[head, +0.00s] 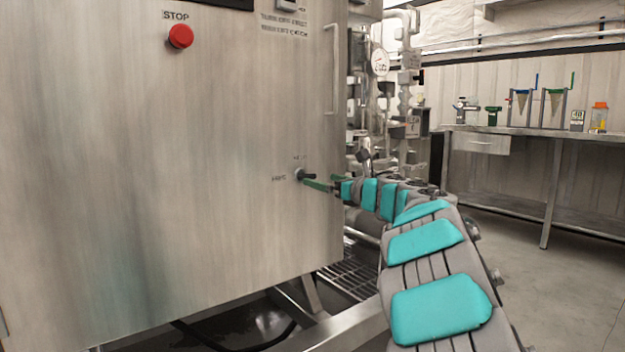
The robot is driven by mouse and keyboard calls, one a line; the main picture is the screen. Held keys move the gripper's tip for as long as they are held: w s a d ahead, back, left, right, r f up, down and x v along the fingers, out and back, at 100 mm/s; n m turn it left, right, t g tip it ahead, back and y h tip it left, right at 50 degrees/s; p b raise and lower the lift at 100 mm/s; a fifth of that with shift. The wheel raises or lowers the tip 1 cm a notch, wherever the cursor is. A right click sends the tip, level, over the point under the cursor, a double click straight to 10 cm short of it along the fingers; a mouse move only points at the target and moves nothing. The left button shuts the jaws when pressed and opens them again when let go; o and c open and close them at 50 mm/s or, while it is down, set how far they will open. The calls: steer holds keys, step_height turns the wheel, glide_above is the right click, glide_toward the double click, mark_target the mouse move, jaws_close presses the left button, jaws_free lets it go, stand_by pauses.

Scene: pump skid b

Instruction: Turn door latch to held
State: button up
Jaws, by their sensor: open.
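The door latch (299,175) is a small dark knob on the lower right of the steel cabinet door (180,200), with small lettering around it that is too blurred to read fully. My gripper (318,183) is at the latch, coming in from the right. Its green fingers are open and reach to the knob. I cannot tell whether the fingers touch the knob or stand just around it. My arm, grey with teal pads, hides part of the area to the right of the door.
A red stop button (180,36) is high on the cabinet, and a vertical door handle (331,70) is at its right edge. Pipes and a gauge (379,62) stand behind my wrist. A steel bench (520,131) with several items is at the right. Open floor lies below it.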

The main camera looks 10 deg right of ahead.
mark_target(310, 176)
steer(key=shift+p+x, duration=0.3)
steer(key=shift+x, duration=2.45)
steer(key=c, duration=1.4)
